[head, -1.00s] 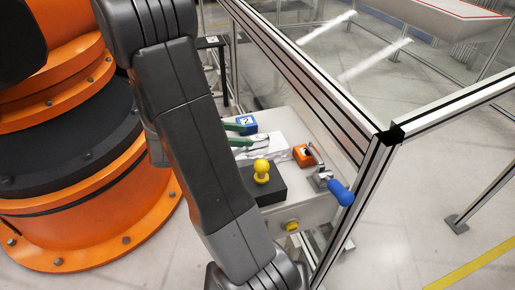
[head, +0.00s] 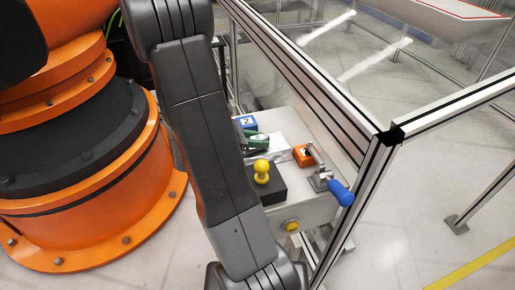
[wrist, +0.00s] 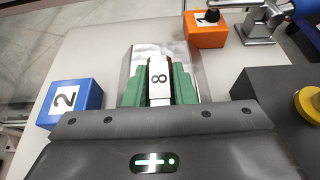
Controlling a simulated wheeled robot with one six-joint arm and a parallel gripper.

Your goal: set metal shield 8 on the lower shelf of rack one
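Metal shield 8 (wrist: 146,54) lies on the light table top in the wrist view, a shiny plate with a white upright block marked 8. My gripper (wrist: 159,88) has green fingers on both sides of this block, and they appear to press against it. The fingers hide part of the plate. In the head view my gripper (head: 256,143) shows as green fingertips at the table, partly hidden behind my arm. I cannot pick out rack one or its lower shelf in either view.
A blue block marked 2 (wrist: 68,102) stands left of the shield. An orange block (wrist: 206,29) and a blue-handled toggle clamp (head: 338,190) are to the right. A yellow knob (head: 261,170) sits on a dark block. A framed clear fence (head: 300,80) borders the table.

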